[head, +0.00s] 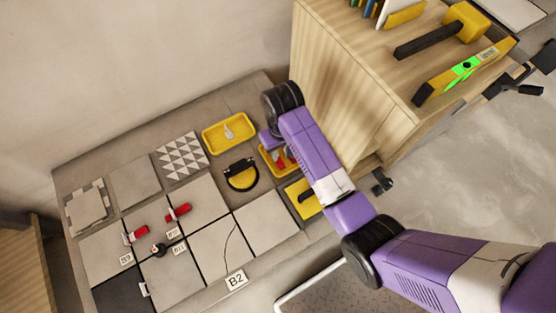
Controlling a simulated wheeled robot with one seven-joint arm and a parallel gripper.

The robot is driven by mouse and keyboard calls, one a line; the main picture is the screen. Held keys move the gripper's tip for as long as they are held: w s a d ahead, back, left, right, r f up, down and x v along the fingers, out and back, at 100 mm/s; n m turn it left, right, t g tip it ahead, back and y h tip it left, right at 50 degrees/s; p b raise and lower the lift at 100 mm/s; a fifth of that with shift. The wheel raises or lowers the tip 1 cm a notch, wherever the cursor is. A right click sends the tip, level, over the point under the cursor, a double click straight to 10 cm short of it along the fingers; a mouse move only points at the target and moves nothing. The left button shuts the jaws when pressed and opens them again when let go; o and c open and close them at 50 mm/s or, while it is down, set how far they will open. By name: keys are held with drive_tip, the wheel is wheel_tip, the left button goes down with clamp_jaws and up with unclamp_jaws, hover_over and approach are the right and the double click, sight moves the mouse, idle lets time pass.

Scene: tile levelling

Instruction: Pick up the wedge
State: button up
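Two small red wedge-shaped pieces lie on the grey tiles, one at the left (137,235) and one further right (179,212). Each seems to have a small pale part at one end. More red pieces (280,162) show in a yellow tray (267,158), which my arm partly covers. I cannot tell which red piece is the task's wedge. My purple arm reaches in from the lower right and bends down beside this tray. My gripper's fingers are hidden behind the arm.
A second yellow tray (228,132) holds a pale tool. A black-and-yellow tool (241,175) lies below it. A patterned tile (182,157) lies left of the trays. A wooden cabinet (345,75) stands close to my arm, with a mallet (462,22) and a level (465,70) on top.

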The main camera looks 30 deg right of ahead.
sight(280, 163)
wheel_tip(280, 163, down, 8)
drive_tip(key=shift+a+r+b, duration=0.1)
drive_tip(key=shift+r+b, duration=0.1)
drive_tip(key=shift+b, duration=0.9)
clamp_jaws()
